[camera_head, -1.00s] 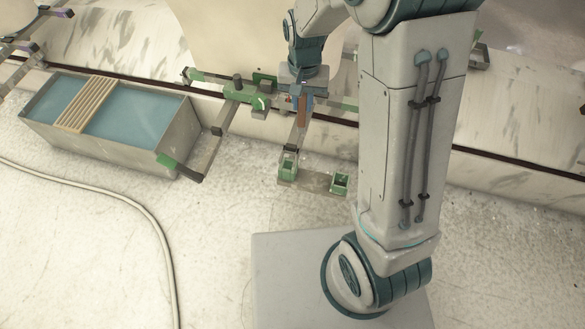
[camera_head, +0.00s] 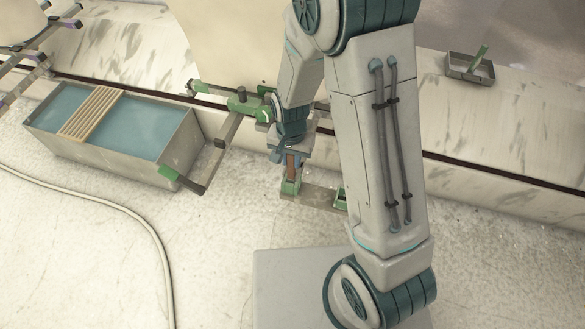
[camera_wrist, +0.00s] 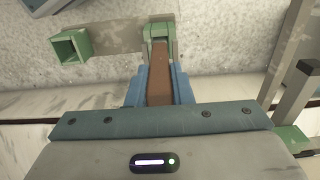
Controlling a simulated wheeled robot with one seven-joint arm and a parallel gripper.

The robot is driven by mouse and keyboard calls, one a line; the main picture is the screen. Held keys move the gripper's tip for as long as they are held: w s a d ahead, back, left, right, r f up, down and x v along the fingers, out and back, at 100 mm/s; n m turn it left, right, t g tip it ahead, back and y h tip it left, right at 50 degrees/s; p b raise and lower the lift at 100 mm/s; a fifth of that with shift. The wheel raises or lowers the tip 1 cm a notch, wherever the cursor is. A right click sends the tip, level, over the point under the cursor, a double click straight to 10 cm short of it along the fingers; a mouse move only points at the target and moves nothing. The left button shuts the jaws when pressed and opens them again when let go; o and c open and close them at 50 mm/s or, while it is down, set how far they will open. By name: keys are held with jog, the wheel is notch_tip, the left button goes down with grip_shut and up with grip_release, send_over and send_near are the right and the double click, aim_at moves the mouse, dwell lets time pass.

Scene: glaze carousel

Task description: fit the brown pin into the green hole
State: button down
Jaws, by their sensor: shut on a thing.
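My gripper (camera_head: 291,163) is shut on the brown pin (camera_wrist: 159,84), holding it between two blue fingers. The pin also shows in the head view (camera_head: 292,172), pointing down. Its tip is at or just above a green socket (camera_head: 290,188), seen in the wrist view (camera_wrist: 157,33) right beyond the pin's end. I cannot tell whether the tip is inside it. A second green socket (camera_wrist: 70,46), square and open, sits at the other end of the same grey bar; in the head view it (camera_head: 341,197) is partly hidden by my arm.
A grey carousel arm (camera_head: 224,140) with green blocks stands left of my gripper. A grey trough (camera_head: 150,145) with blue liquid and wooden slats is farther left. A small tray (camera_head: 470,70) stands on the ledge at right. A hose (camera_head: 150,225) crosses the floor.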

aim_at(291, 167)
jog(key=shift+f+b, duration=0.55)
jog(key=shift+f, duration=1.55)
jog(key=shift+f, duration=0.15)
jog(key=c, duration=1.3)
grip_release()
jog(key=shift+r, duration=0.2)
